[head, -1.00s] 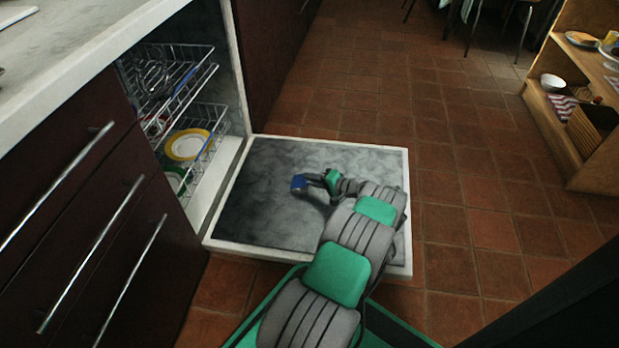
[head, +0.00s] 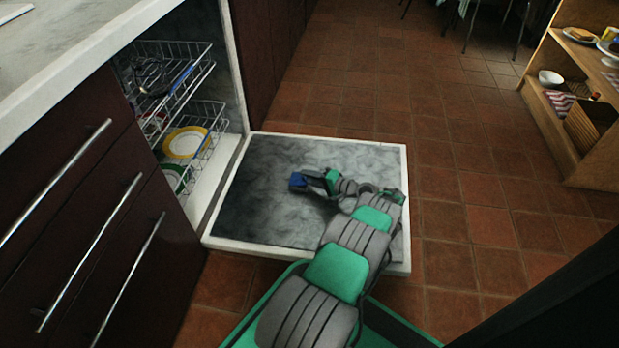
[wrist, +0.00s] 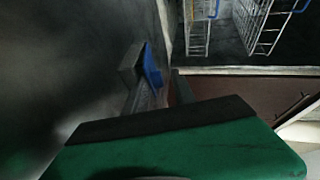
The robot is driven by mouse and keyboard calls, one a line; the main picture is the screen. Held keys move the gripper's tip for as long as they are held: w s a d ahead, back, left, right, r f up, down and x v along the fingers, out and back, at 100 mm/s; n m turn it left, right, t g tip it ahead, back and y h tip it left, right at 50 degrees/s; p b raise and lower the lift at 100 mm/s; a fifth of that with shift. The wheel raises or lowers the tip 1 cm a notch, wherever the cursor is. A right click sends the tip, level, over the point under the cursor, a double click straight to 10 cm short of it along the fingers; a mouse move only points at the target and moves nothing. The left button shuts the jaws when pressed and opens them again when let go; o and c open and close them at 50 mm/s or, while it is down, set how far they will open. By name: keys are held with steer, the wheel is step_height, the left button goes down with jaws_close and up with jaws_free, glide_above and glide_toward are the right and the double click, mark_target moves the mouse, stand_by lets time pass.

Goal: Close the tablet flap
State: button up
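The dishwasher door (head: 270,215) lies folded down flat, its grey inner face up. A small blue piece (head: 297,181), which looks like the tablet flap, shows at the middle of this face. It also shows in the wrist view (wrist: 152,67), beside a dark grey block, and appears raised. My gripper (head: 313,176) is low over the door, right of the blue piece and very close to it. I cannot tell whether they touch. My green gripper body fills the bottom of the wrist view. The fingers are dark and partly hidden, so their opening is unclear.
The open dishwasher's wire racks (head: 192,140) hold plates, including a yellow-rimmed one (head: 185,142), left of the door. Drawers with long handles (head: 95,250) stand at the near left. Tiled floor (head: 470,200) is clear to the right, up to a wooden shelf (head: 560,130).

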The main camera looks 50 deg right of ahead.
mark_target(293, 181)
steer(key=shift+o, duration=0.4)
steer(key=shift+s+d, duration=0.1)
steer(key=shift+r, duration=0.15)
steer(key=shift+w+r+g, duration=0.25)
steer(key=shift+r+g, duration=0.25)
steer(key=shift+g, duration=0.1)
steer(key=r+g, duration=0.1)
steer(key=w+a+r+n+g+h, duration=0.1)
steer(key=shift+w+g, duration=0.3)
steer(key=shift+g, duration=0.1)
steer(key=w+g+p, duration=0.1)
steer(key=w+a+r+n+g+h+p, duration=0.1)
steer(key=g+p, duration=0.1)
steer(key=w+a+r+g+h+p, duration=0.1)
steer(key=g, duration=0.1)
steer(key=shift+w+a+r+n, duration=0.1)
steer(key=shift+w+n, duration=0.2)
steer(key=w+a+f+n+g+h+b, duration=0.25)
steer(key=w+g+h+b, duration=0.2)
steer(key=g, duration=0.25)
steer(key=w+a+r+p, duration=0.2)
steer(key=a+r+p, duration=0.2)
steer(key=r, duration=0.6)
steer(key=w+a+r+n+t+y+p, duration=0.1)
steer(key=w+a+r+p, duration=0.1)
steer(key=a+r+p, duration=0.2)
steer(key=v, duration=0.7)
steer(key=shift+a+r, duration=0.2)
steer(key=shift+r, duration=0.05)
